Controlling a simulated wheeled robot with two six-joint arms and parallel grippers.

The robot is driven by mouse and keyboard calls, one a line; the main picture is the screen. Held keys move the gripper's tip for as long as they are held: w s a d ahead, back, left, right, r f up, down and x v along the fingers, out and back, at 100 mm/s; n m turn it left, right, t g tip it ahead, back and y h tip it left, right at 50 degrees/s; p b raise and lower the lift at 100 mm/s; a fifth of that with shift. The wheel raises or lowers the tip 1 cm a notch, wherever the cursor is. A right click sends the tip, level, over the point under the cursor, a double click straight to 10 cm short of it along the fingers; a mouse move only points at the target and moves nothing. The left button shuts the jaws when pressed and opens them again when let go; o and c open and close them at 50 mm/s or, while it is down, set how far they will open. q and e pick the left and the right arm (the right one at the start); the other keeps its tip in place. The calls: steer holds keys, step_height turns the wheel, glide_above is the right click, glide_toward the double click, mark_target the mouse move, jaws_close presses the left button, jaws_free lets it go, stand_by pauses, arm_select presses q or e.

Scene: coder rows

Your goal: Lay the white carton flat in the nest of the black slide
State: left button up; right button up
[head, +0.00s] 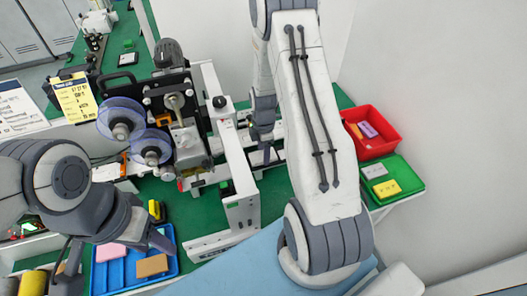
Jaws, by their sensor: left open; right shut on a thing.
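My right gripper (263,137) points down over the slide area behind the white frame. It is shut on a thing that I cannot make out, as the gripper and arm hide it. The black slide (265,157) shows only in small dark parts below that gripper, and its nest is hidden. I cannot pick out the white carton for certain; a pale grey-white carton (375,171) lies in the green tray at the right. My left gripper (115,262) is open and empty above the blue tray at the lower left.
The blue tray (133,282) holds a pink and a brown carton. The coder machine (185,130) with clear blue reels stands left of the white frame (240,175). A red bin (388,143) with cartons and the green tray (412,182), also holding a yellow carton, stand at the right.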

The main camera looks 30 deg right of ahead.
steer(key=o, duration=1)
